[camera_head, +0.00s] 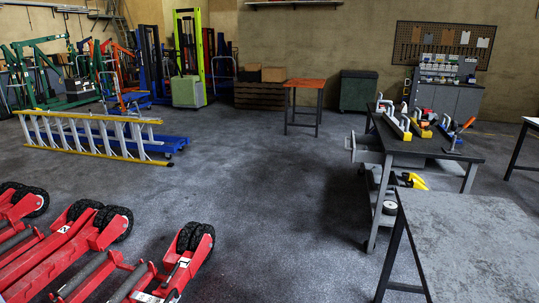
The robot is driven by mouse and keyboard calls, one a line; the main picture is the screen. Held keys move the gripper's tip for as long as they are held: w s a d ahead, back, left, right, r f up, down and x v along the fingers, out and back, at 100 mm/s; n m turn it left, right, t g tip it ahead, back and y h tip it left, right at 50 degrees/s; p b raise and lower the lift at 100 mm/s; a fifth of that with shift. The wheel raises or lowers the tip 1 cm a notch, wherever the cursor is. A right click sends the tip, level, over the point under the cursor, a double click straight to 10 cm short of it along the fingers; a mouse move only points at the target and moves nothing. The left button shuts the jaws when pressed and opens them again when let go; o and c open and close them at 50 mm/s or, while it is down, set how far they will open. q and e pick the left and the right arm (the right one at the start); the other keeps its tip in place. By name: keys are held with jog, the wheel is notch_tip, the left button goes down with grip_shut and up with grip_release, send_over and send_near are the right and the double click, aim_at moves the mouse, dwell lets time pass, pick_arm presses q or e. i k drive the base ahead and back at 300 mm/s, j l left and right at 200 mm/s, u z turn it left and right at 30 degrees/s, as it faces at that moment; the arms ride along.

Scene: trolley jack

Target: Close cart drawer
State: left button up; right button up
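The grey cart (462,156) stands right of centre, with a dark top and lower shelves. Its drawer (366,153) juts out from the cart's left side, just below the top, so it looks open. How far it is out is hard to tell at this distance. Neither of my grippers is in view, and no part of my arms shows.
Several red trolley jacks (75,250) fill the lower left. A grey table (470,245) stands in front of the cart at lower right. A yellow ladder (95,135) and an orange-topped table (304,84) are farther back. The middle floor is clear.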

aim_at(358, 141)
jog(key=i+z, duration=0.25)
jog(key=i, duration=0.25)
jog(key=i+j+z, duration=0.2)
jog(key=i, duration=0.3)
jog(key=i+j+z, duration=0.25)
jog(key=i, duration=0.25)
jog(key=i+j+z, duration=0.2)
jog(key=i+j, duration=0.2)
jog(key=i, duration=0.1)
